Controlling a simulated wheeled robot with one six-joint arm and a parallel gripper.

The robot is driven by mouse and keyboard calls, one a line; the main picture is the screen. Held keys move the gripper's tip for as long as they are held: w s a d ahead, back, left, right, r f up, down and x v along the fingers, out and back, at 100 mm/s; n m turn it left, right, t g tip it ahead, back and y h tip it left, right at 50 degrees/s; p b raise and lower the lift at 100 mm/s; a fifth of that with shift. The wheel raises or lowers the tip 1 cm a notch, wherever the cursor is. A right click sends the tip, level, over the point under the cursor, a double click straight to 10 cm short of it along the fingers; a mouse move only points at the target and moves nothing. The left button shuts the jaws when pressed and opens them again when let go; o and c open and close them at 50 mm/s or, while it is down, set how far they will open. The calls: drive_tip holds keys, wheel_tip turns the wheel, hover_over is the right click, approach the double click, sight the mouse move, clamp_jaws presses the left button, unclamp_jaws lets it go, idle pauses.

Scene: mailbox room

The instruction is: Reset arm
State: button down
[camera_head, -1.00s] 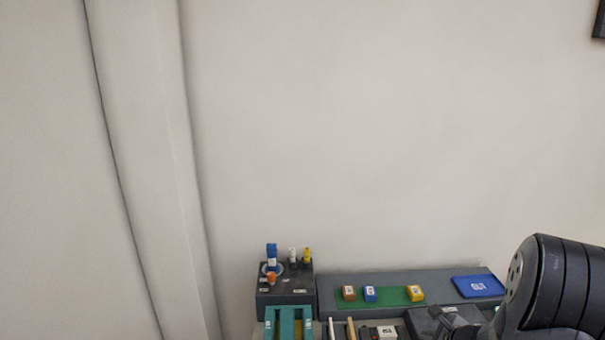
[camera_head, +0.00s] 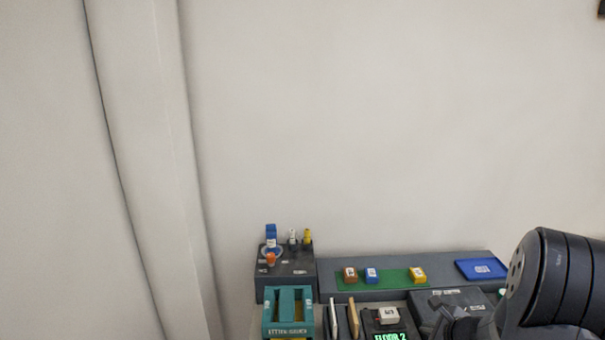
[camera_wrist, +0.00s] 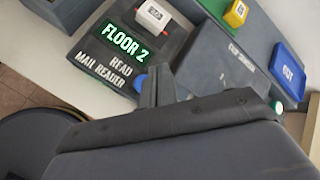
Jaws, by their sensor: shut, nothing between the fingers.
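My gripper (camera_wrist: 158,86) is shut and empty in the wrist view, its dark fingers in front of the mail reader and a dark grey box. In the head view my gripper (camera_head: 458,322) is low at the right, in front of the same grey box (camera_head: 447,299). My dark arm fills the lower right corner there. The mail reader (camera_wrist: 112,60) has a lit green "FLOOR 2" display and a white labelled block (camera_wrist: 153,14) on top. The reader's display (camera_head: 389,336) is cut by the bottom edge in the head view.
A grey shelf (camera_head: 440,267) holds a green mat (camera_head: 393,281) with brown, blue and yellow blocks, and a blue tray (camera_head: 482,268). At left are a dark stand (camera_head: 285,282) with small coloured items and a teal rack (camera_head: 289,320). The wall above is bare.

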drive_tip(key=shift+f+b, duration=0.4)
drive_tip(key=shift+f, duration=0.1)
drive_tip(key=shift+r+p, duration=0.15)
drive_tip(key=shift+p, duration=0.7)
